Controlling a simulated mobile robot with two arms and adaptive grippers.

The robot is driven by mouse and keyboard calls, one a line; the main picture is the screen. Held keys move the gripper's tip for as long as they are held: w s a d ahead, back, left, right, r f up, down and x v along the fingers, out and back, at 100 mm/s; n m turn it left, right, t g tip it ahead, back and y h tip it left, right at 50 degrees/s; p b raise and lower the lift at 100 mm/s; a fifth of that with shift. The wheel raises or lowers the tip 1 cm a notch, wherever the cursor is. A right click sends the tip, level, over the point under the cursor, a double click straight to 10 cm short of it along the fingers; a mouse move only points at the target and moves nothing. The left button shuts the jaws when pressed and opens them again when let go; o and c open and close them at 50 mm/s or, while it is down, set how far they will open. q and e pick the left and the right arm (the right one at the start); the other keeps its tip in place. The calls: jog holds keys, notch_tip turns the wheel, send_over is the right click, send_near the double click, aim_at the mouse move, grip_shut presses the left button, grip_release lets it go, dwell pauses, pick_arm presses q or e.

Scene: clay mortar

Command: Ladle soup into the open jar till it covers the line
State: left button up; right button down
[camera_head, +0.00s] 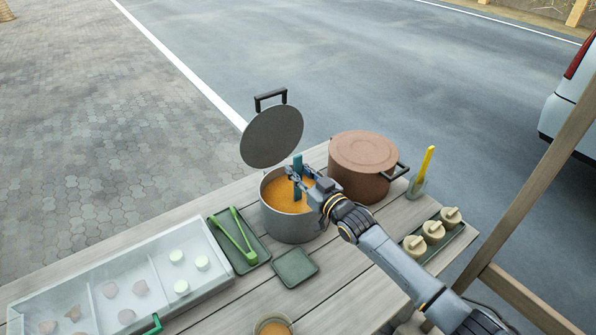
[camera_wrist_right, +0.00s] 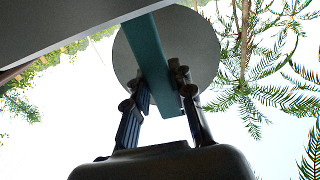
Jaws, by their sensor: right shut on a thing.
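A grey pot (camera_head: 290,228) of orange soup (camera_head: 285,192) stands on the table with its lid (camera_head: 272,135) tipped up behind it. My right gripper (camera_head: 302,180) is above the pot's opening and shut on the teal handle of the ladle (camera_head: 297,165). The handle also shows between the fingers in the right wrist view (camera_wrist_right: 152,60); the ladle's bowl is hidden. A round open container (camera_head: 258,330) with orange contents, perhaps the jar, is cut off at the bottom edge; no line can be made out on it. My left gripper is out of view.
A brown lidded pot (camera_head: 362,160) stands close right of the grey pot. Lidded jars (camera_head: 433,231) sit on a tray at right, near a yellow-handled utensil (camera_head: 427,165).

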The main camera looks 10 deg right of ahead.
jog(key=shift+r, duration=0.2)
jog(key=shift+r+p, duration=4.75)
jog(key=shift+r, duration=0.65)
jog(key=shift+w, duration=0.1)
